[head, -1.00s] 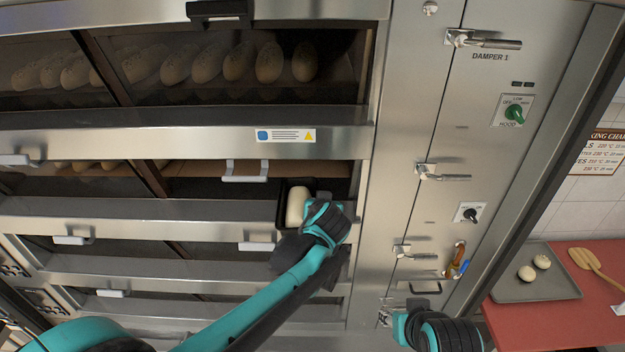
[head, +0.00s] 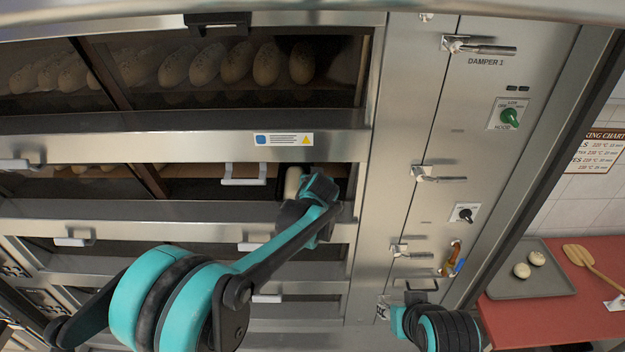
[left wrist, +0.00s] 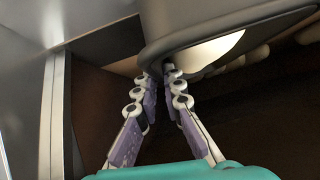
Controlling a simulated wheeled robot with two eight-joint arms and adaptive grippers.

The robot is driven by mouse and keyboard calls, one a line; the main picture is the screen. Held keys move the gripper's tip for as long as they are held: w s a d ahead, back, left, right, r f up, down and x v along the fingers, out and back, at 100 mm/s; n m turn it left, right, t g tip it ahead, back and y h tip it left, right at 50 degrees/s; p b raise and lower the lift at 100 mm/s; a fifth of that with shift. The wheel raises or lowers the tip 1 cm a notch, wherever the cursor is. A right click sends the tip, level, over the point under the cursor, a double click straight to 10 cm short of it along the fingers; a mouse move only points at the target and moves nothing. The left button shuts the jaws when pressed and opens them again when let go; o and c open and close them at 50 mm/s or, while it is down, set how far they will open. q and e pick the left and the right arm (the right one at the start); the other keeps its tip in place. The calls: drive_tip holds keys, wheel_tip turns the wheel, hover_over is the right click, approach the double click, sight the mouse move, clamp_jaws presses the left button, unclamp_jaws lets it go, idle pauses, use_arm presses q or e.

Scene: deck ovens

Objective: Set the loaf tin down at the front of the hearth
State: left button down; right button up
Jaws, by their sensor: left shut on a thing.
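The loaf tin (left wrist: 205,17) is dark grey and holds pale dough, seen in the left wrist view. My left gripper (left wrist: 166,76) is shut on its rim. In the head view the gripper (head: 312,190) and arm cover most of the tin; a strip of the dough (head: 292,181) shows beside it. The tin is at the mouth of the second deck, near its right end. The dark brown hearth (left wrist: 275,125) spreads below and beyond the tin in the wrist view. Whether tin and hearth touch, I cannot tell. Of my right arm only a part shows, without fingers.
The deck's right side wall (left wrist: 56,115) is close to the gripper. A door handle (head: 244,175) is left of the tin. The deck above holds several loaves (head: 205,66). A control panel (head: 440,150) is to the right, and a tray (head: 530,285) lies on a red counter.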

use_arm(q)
drive_tip(key=shift+s, duration=0.1)
drive_tip(key=c, duration=1.6)
unclamp_jaws()
drive_tip(key=shift+c, duration=0.2)
drive_tip(key=a+b+v, duration=0.1)
drive_tip(key=v, duration=1.1)
drive_tip(key=s+a+f+g, duration=0.1)
drive_tip(key=s+a+f, duration=0.1)
drive_tip(key=s+a, duration=0.55)
drive_tip(key=s+a+f+g, duration=0.2)
drive_tip(key=s+a, duration=0.5)
drive_tip(key=s, duration=0.1)
drive_tip(key=s+a+f, duration=0.1)
drive_tip(key=s+f, duration=0.2)
drive_tip(key=s, duration=0.3)
drive_tip(key=s+a+f+g+h, duration=0.1)
drive_tip(key=s+a+f, duration=0.1)
drive_tip(key=s, duration=0.5)
drive_tip(key=shift+f+n, duration=0.3)
drive_tip(key=shift+f, duration=0.6)
